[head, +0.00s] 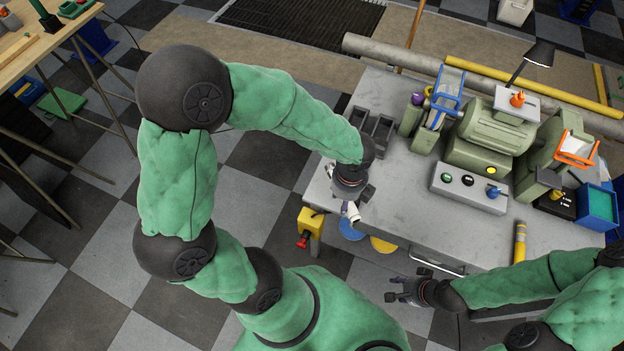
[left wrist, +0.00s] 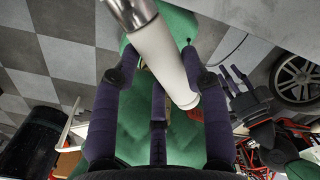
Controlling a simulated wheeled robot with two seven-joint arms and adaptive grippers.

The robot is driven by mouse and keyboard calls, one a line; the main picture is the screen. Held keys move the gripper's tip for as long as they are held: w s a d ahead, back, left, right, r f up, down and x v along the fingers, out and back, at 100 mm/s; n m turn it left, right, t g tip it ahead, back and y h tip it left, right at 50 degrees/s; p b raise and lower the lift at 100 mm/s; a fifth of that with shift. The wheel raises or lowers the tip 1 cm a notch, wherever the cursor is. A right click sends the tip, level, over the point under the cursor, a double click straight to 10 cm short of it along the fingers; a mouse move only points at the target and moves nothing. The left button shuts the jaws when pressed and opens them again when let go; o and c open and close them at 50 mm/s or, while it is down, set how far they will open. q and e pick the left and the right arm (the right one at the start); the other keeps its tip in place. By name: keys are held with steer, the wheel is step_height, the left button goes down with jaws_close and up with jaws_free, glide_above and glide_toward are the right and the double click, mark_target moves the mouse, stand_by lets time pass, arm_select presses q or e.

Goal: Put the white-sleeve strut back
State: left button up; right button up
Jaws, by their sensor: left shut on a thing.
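The white-sleeve strut (left wrist: 165,55) is in my left gripper (left wrist: 160,75) in the left wrist view. It has a smooth white sleeve and a grey metal end at the top, and lies slanted between the dark fingers. In the head view the left gripper (head: 350,203) is beside the workbench's left front corner, with a small white part of the strut (head: 353,213) showing below it; the rest is hidden. My right gripper (head: 405,291) is open and looks empty, in front of the bench's front edge.
The grey workbench (head: 400,215) carries a green grinder (head: 490,130), a button box (head: 468,187), dark bins (head: 372,130) and a blue tray (head: 598,205). A yellow box (head: 310,225) sits at its left front corner. A wheel (left wrist: 297,78) shows in the left wrist view. Checkered floor lies left.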

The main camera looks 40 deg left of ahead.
arm_select(q)
steer(key=w+a+f, duration=0.1)
steer(key=w+a, duration=0.1)
steer(key=w+a+f+b, duration=0.1)
steer(key=w, duration=0.1)
steer(key=w+a+f, duration=0.2)
steer(key=shift+a+b, duration=0.3)
steer(key=shift+a, duration=0.05)
steer(key=w+a+f, duration=0.1)
steer(key=w+a+f+b, duration=0.1)
steer(key=f, duration=0.1)
steer(key=w+a+f, duration=0.1)
steer(key=f, duration=0.1)
steer(key=shift+w+b, duration=0.25)
steer(key=shift+b, duration=0.1)
steer(key=shift+w+a+f, duration=0.15)
steer(key=shift+a+f, duration=0.1)
steer(key=shift+f, duration=0.05)
steer(key=shift+w+a+f+b, duration=0.1)
steer(key=shift+w+f+b, duration=0.1)
steer(key=shift+f+b, duration=1.05)
steer(key=shift+f+p, duration=0.4)
steer(key=shift+f, duration=0.05)
steer(key=shift+f, duration=0.15)
steer(key=o, duration=1.2)
steer(key=shift+c, duration=0.2)
